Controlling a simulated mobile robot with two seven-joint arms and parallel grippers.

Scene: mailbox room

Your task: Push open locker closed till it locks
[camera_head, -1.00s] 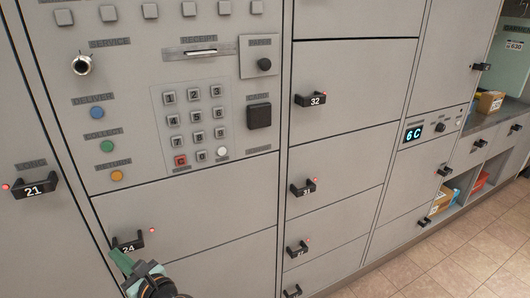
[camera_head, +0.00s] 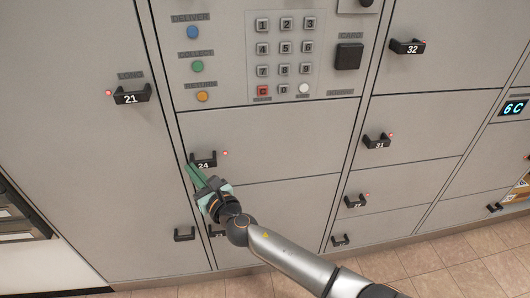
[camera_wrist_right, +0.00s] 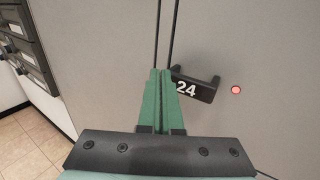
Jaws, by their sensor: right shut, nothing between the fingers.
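The locker wall is grey. The door of locker 24 (camera_head: 285,145) looks flush with its neighbours in the head view. Its black handle (camera_head: 204,160) has a red light to its right; the handle also shows in the wrist view (camera_wrist_right: 196,86). My right gripper (camera_head: 192,170) is shut and empty. Its green fingertips (camera_wrist_right: 161,73) are just left of the handle, over the seam beside door 24. I cannot tell whether they touch the door. No door clearly stands ajar. My left gripper is not in view.
Door 21 (camera_head: 90,170) is to the left, with a lit red light. A keypad panel (camera_head: 285,55) is above door 24. Door 31 (camera_head: 410,140) and other lockers are to the right. Tiled floor (camera_head: 430,265) lies below. Dark letter boxes (camera_head: 20,220) are at the far left.

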